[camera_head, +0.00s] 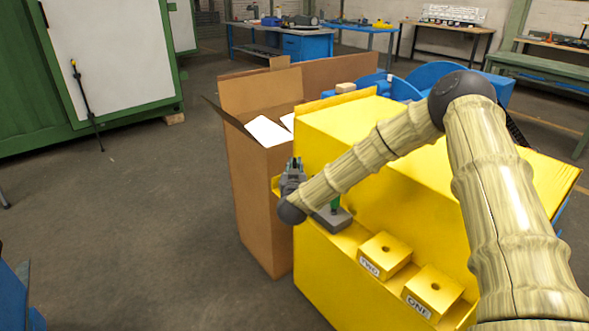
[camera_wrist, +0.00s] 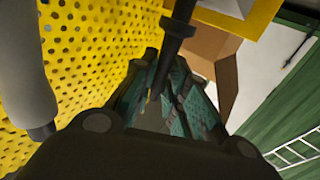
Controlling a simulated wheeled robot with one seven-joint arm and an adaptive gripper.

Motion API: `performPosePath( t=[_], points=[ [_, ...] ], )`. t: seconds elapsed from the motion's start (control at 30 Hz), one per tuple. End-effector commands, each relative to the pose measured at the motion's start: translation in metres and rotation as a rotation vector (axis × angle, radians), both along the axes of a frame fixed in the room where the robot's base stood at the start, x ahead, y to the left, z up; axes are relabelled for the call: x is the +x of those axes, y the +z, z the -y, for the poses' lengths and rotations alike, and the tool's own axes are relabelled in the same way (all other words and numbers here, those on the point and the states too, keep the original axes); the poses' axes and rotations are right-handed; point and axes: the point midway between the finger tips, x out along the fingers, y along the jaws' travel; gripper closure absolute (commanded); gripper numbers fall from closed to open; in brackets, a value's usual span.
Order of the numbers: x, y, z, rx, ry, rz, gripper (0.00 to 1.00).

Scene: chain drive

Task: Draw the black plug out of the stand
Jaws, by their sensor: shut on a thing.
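My gripper (camera_head: 293,168) is at the left end of the yellow housing, beside its ledge, in the head view. In the wrist view its teal-padded fingers (camera_wrist: 160,88) are closed around the lower end of a dark rod-like piece, the black plug (camera_wrist: 178,28). The plug has a wider collar and runs up out of the top of the picture. In the head view I cannot make out the plug at the gripper. I cannot tell whether its far end still sits in the stand, as the stand is not clearly seen.
The yellow housing (camera_head: 375,140) has two holed blocks on its ledge, TWO (camera_head: 384,255) and ONE (camera_head: 432,292). A grey base (camera_head: 333,220) with a green post is close to my wrist. An open cardboard box (camera_head: 255,190) stands left. A perforated yellow panel (camera_wrist: 90,50) is close in the wrist view.

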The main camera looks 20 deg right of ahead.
Motion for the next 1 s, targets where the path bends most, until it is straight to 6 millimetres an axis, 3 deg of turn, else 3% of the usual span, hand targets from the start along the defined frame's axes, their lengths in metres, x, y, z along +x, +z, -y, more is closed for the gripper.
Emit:
performPosePath(
  t=[1.0],
  points=[
    [0.000, 0.040, 0.000, 0.000, 0.000, 0.001, 1.00]
  ],
)
